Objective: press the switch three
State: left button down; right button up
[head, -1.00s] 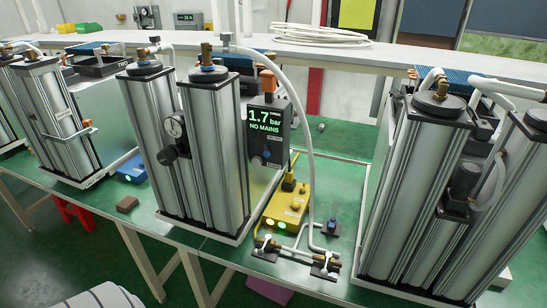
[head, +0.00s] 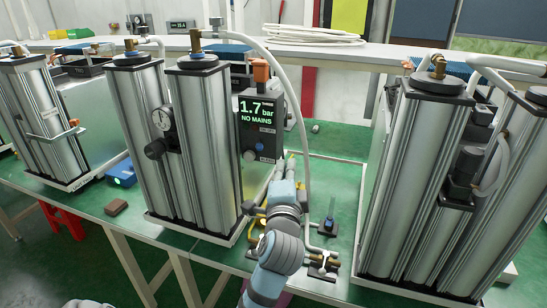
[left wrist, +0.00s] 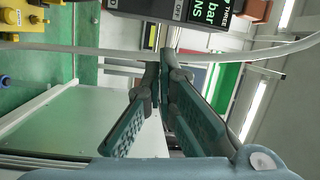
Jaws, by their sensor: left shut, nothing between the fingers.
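The dark control box (head: 262,112) stands beside the middle pair of columns. Its green display reads 1.7 bar, NO MAINS, with a partly legible label beside it that seems to read THREE. A round knob (head: 250,155) is low on its front. Which part is the switch is too small to tell. My left gripper (head: 289,160) is just right of the box's lower part, shut and empty, its tips pointing up and away. In the left wrist view the shut fingers (left wrist: 163,58) lie just below the box (left wrist: 180,10); contact cannot be told. My right gripper is not in view.
A yellow unit (head: 254,232) is mostly hidden behind my left arm; it also shows in the left wrist view (left wrist: 45,22). A pale hose (head: 299,110) arches down close to the gripper.

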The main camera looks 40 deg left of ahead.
aim_at(259, 143)
pick_arm(q)
jog(key=shift+w, duration=0.1)
jog(key=w+a, duration=0.4)
jog(key=a, duration=0.1)
jog(key=w+a, duration=0.1)
jog(key=a, duration=0.1)
jog(key=shift+w+a, duration=0.2)
jog(key=shift+w, duration=0.2)
jog(key=shift+s+a, duration=0.3)
jog(key=shift+s, duration=0.2)
jog(key=shift+w+d+f, duration=0.1)
jog(key=shift+w, duration=0.05)
